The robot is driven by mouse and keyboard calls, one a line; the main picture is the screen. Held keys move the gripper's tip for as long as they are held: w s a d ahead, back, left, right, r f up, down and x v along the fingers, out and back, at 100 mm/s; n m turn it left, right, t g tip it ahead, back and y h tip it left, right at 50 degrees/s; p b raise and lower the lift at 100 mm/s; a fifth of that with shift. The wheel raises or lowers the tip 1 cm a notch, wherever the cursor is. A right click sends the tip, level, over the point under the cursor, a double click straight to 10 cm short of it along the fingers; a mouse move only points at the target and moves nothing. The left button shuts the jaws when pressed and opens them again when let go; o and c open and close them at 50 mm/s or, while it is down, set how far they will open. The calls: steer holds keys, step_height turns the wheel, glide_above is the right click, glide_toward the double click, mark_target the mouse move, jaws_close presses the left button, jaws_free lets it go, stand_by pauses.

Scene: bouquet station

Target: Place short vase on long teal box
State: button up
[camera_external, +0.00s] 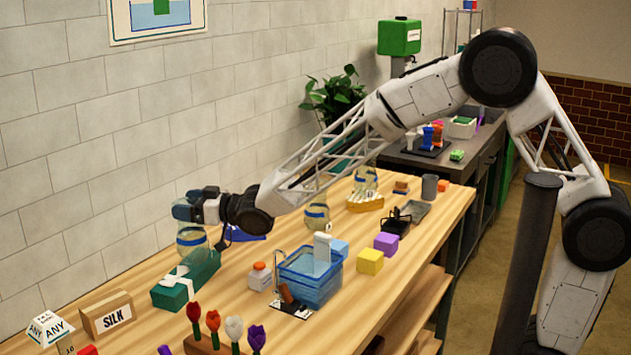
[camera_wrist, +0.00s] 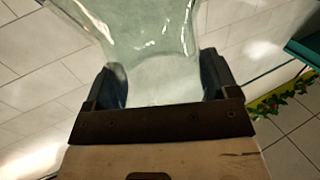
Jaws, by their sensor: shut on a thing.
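A clear glass vase (camera_external: 192,241) with a tinted band is in my gripper (camera_external: 187,212) at the left of the external view. In the wrist view the vase (camera_wrist: 150,30) fills the space between the two dark fingers of my gripper (camera_wrist: 160,85), which are shut on it. The vase looks upright, directly over the long teal box (camera_external: 205,272) with its white ribbon. I cannot tell whether its base touches the box top. The box is not clearly seen in the wrist view.
Two other glass vases (camera_external: 317,214) (camera_external: 366,181) stand farther back along the table. Right of the teal box are a small orange-capped bottle (camera_external: 260,277) and a blue basin (camera_external: 312,283). A SILK box (camera_external: 106,314) and several tulips (camera_external: 213,321) are nearer the front.

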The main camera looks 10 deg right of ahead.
steer(key=shift+w+a, duration=0.95)
steer(key=shift+a, duration=0.3)
steer(key=shift+f, duration=0.1)
steer(key=shift+f, duration=1.85)
steer(key=o, duration=1.6)
steer(key=shift+o, duration=0.2)
steer(key=shift+d, duration=0.1)
steer(key=v, duration=1.2)
